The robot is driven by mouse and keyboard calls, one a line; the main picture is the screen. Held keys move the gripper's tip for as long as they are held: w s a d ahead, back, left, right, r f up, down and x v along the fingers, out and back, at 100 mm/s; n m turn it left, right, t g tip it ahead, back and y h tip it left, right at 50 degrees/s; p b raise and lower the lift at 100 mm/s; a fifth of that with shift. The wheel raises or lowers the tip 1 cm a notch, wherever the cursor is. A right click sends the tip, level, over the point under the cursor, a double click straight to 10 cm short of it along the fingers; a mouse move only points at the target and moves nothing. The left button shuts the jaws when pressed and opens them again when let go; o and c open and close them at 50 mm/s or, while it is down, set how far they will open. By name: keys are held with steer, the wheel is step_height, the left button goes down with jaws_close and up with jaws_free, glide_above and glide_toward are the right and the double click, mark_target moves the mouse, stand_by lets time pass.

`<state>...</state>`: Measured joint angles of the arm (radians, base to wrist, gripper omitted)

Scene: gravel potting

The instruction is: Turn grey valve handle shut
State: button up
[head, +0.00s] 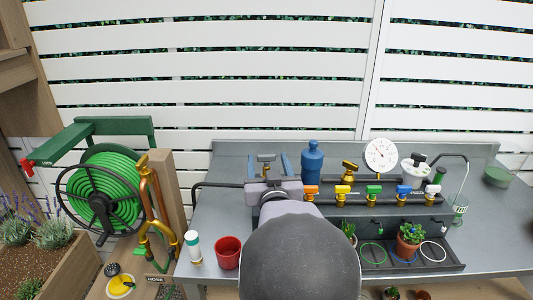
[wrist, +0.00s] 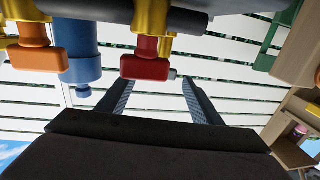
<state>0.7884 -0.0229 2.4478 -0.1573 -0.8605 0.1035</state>
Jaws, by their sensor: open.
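A small valve with a greyish handle (head: 266,157) and a brass body shows in the head view at the left end of the dark pipe, between my fingers as seen from there. My gripper (head: 267,163) is open, its two blue-grey fingers spread and pointing toward the fence. In the wrist view my gripper (wrist: 158,85) shows empty. A red handle (wrist: 145,68) on a brass stem is close in front of the left finger there. A small grey piece (wrist: 173,74) shows just behind it; I cannot tell whether it is the grey handle. Contact is not visible.
The manifold's orange (head: 311,190), yellow (head: 342,190), green (head: 374,190) and blue (head: 403,190) handles stand right of my gripper. A blue bottle (head: 312,160) and a gauge (head: 381,154) are behind. A red cup (head: 228,252) and white bottle (head: 193,247) stand at front left.

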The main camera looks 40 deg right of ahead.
mark_target(266, 157)
steer(key=shift+x, duration=1.75)
steer(key=c, duration=1.1)
